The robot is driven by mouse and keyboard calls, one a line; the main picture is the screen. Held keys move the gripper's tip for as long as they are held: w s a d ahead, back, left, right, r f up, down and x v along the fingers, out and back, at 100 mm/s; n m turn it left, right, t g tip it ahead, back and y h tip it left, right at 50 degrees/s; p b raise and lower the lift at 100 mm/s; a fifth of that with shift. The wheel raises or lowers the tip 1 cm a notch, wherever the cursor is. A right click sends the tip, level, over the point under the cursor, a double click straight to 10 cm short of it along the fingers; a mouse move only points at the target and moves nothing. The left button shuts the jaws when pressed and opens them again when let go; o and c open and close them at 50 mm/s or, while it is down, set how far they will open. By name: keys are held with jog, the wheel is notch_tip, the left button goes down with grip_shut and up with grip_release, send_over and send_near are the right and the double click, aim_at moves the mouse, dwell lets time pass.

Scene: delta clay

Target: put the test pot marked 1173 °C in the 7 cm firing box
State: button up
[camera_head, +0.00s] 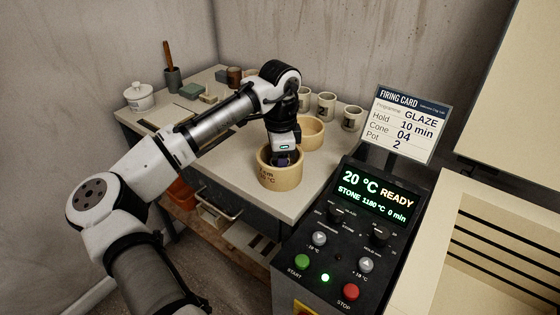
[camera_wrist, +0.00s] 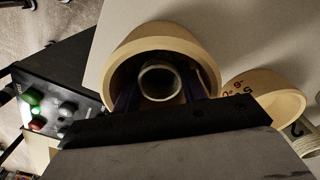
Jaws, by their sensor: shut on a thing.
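The firing box (camera_head: 281,179) is a round tan tub near the table's front right corner; its dark marking shows "cm" and "°C", but I cannot read the figures surely. My gripper (camera_head: 283,160) points down into it. In the wrist view my gripper (camera_wrist: 162,92) is shut on a small pale round pot (camera_wrist: 145,80), seen by its rim inside the box (camera_wrist: 202,38). The pot's marking is hidden, and I cannot tell whether it touches the box floor. A second tan box (camera_head: 311,134) stands just behind; it also shows in the wrist view (camera_wrist: 278,97).
Several pale pots, among them one at the right (camera_head: 352,118), stand along the table's back edge. The kiln control panel (camera_head: 348,225) and firing card (camera_head: 404,124) are at the right. A lidded jar (camera_head: 139,97) stands at the left.

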jog(key=shift+f, duration=0.15)
jog(key=o, duration=0.7)
notch_tip(320, 180, up, 12)
jog(key=shift+r, duration=0.15)
